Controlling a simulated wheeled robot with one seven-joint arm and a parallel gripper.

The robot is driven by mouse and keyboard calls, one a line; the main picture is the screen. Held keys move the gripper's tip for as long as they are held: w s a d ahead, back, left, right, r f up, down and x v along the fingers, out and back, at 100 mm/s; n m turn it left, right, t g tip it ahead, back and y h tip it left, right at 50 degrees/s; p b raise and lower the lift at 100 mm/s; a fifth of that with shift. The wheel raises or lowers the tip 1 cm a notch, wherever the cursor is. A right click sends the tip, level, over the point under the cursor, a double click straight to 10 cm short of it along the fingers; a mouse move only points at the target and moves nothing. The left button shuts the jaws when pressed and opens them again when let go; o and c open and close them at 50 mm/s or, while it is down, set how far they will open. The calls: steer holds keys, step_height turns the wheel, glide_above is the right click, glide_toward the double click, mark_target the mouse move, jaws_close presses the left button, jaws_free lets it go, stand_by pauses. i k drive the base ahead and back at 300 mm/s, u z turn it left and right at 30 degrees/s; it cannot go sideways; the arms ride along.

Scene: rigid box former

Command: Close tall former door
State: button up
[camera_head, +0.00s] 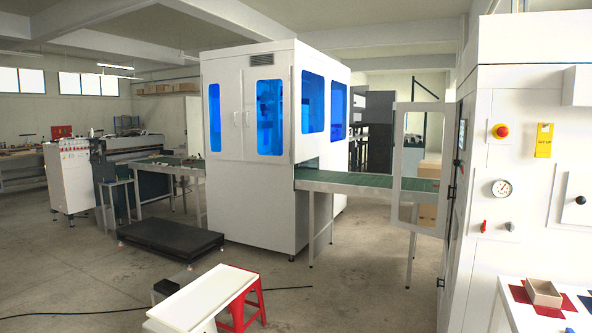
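A tall white machine (520,175) fills the right side, with a red button, a gauge and a yellow tag on its face. A pale framed door (397,165) with a see-through pane stands out to the left from this machine's left edge, so it appears open. The conveyor shows behind and through its pane. I cannot make out a handle on it. A second tall white cabinet (228,190) with blue windows stands at centre; its front doors with two handles look shut. My gripper is not in view.
A green conveyor (350,183) runs from the cabinet towards the right machine. A white-topped bench (205,297) and red stool (253,305) stand in the foreground. A dark low platform (170,238) lies behind them. Concrete floor (350,290) is clear between bench and right machine.

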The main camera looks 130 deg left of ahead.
mark_target(450, 109)
steer(key=u, duration=1.5)
steer(key=i, duration=6.25)
steer(key=u, duration=2.2)
steer(key=i, duration=6.45)
